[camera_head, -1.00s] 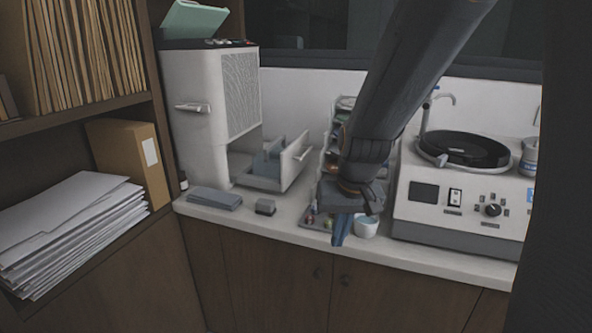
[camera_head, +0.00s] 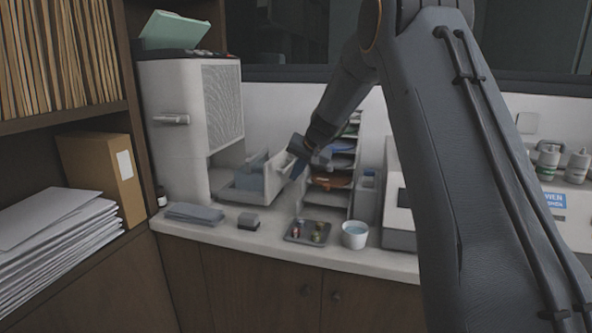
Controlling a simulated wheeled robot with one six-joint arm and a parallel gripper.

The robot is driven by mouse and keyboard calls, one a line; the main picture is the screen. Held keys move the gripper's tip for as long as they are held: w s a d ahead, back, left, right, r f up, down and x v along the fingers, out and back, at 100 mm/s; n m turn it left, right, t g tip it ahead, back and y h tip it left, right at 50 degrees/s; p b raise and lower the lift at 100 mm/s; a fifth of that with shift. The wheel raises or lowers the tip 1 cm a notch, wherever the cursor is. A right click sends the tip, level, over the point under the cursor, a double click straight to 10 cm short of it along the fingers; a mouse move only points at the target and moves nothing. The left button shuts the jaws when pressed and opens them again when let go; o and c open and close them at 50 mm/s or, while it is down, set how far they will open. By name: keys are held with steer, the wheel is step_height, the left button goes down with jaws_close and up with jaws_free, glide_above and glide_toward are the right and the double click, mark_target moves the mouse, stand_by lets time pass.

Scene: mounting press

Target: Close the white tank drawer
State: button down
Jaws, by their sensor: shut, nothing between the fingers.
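The white press (camera_head: 187,125) stands on the counter against the back wall. Its tank drawer (camera_head: 276,170) is pulled out to the right at the machine's lower part, with a grey-blue tank (camera_head: 251,182) sitting in it. My gripper (camera_head: 297,170) is shut and empty, at the outer right side of the drawer front. It overlaps the drawer front's edge in the picture; I cannot tell whether it touches. The drawer's handle is hidden behind my gripper.
A shelf rack (camera_head: 333,177) stands right of the drawer. My arm hides much of the right side.

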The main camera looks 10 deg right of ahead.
steer(key=shift+w+a+f+p, duration=1.35)
steer(key=shift+w+a+f, duration=1)
steer(key=shift+w, duration=0.25)
